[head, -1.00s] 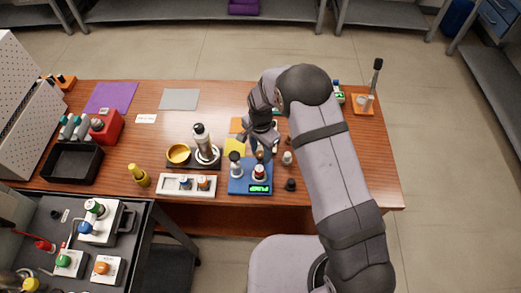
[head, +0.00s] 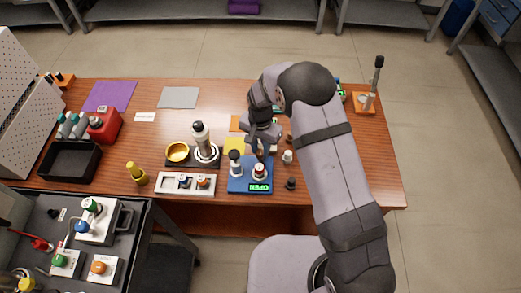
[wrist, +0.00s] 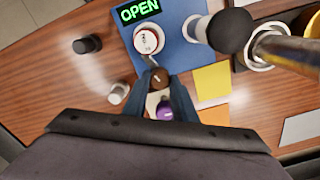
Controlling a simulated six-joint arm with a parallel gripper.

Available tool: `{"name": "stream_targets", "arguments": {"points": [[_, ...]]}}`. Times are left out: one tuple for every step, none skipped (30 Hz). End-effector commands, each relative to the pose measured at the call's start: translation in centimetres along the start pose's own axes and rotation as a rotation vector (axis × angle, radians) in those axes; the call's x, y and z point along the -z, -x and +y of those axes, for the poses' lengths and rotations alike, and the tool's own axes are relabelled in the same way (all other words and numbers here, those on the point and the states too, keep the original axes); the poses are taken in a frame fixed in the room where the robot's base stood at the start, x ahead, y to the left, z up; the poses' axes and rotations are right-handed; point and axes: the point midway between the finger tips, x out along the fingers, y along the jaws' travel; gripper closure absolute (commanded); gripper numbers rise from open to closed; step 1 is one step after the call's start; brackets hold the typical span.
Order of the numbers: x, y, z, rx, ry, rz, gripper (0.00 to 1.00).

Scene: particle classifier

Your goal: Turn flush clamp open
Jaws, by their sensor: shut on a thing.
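The flush clamp appears to be the round white-and-red dial (head: 259,172) on the blue base (head: 236,187); I cannot read its label. It also shows in the wrist view (wrist: 146,38), next to a green display (wrist: 139,11) reading OPEN. The jaws are closed there, but the exact contact is partly hidden. A brown-topped piece and a purple-topped piece show between the fingers.
A black-topped post (head: 235,160) stands left of the dial on the blue base. A white vial (head: 288,157) and a black cap (head: 291,183) stand to the right. A bottle stand (head: 177,165) with a yellow bowl is left.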

Motion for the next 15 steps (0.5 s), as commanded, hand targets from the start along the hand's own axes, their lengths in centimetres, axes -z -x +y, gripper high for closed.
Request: {"name": "stream_targets", "arguments": {"points": [[0.05, -0.1, -0.07, 0.002, 0.044, 0.001, 0.98], [0.05, -0.11, -0.08, 0.002, 0.073, 0.001, 0.98], [0.04, -0.11, -0.08, 0.002, 0.111, 0.001, 0.98], [0.04, -0.11, -0.08, 0.002, 0.139, 0.001, 0.98], [0.04, -0.11, -0.09, 0.002, 0.168, 0.001, 0.98], [0.04, -0.1, -0.09, 0.001, 0.206, 0.001, 0.98], [0.04, -0.09, -0.1, 0.001, 0.234, 0.001, 0.98], [0.04, -0.07, -0.1, 0.001, 0.263, 0.001, 0.98], [0.03, -0.06, -0.11, 0.001, 0.301, 0.001, 0.98], [0.03, -0.05, -0.11, 0.001, 0.329, 0.001, 0.98], [0.03, -0.05, -0.11, 0.001, 0.358, 0.001, 0.98], [0.02, -0.04, -0.12, 0.001, 0.396, 0.001, 0.98], [0.02, -0.04, -0.12, 0.001, 0.424, 0.001, 0.98], [0.02, -0.05, -0.12, 0.001, 0.453, 0.001, 0.98], [0.01, -0.05, -0.13, 0.001, 0.491, 0.001, 0.98]]}}
